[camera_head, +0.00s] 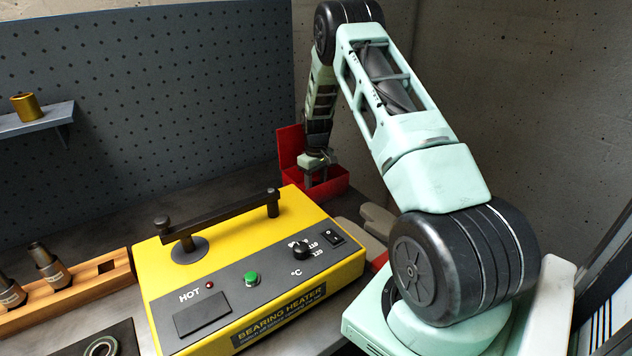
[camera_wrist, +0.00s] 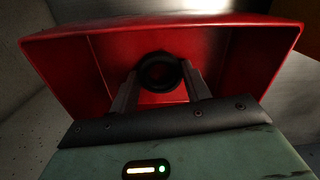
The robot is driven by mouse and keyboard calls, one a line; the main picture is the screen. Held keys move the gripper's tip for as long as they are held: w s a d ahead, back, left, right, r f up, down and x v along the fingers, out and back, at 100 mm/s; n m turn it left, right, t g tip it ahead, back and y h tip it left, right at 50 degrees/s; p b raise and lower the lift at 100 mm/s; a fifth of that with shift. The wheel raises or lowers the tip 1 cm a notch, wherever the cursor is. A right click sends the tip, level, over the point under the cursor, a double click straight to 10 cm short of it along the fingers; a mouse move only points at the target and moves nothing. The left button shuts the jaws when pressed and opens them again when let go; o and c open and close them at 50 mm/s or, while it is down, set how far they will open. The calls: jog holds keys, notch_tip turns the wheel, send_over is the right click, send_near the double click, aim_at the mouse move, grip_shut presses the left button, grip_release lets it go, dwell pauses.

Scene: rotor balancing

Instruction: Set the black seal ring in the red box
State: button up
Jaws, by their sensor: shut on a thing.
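The red box (camera_head: 330,187) stands at the back of the bench, behind the yellow heater, with its lid raised. In the wrist view the red box (camera_wrist: 75,62) fills most of the picture, open toward the camera. My gripper (camera_head: 316,178) reaches down into the box. In the wrist view my gripper (camera_wrist: 160,78) is shut on the black seal ring (camera_wrist: 159,58), which sits between the fingertips over the box's inside. Whether the ring touches the box floor I cannot tell. The ring is hidden in the head view.
A yellow bearing heater (camera_head: 340,274) with a black bar (camera_head: 222,222) takes up the middle of the bench. A wooden block (camera_head: 80,285) with metal parts is at left. A bearing (camera_head: 102,346) lies front left. A shelf (camera_head: 38,120) holds a brass cylinder (camera_head: 26,106).

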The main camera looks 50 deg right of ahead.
jog(key=shift+f, duration=0.15)
jog(key=o, duration=0.9)
jog(key=shift+o, duration=0.2)
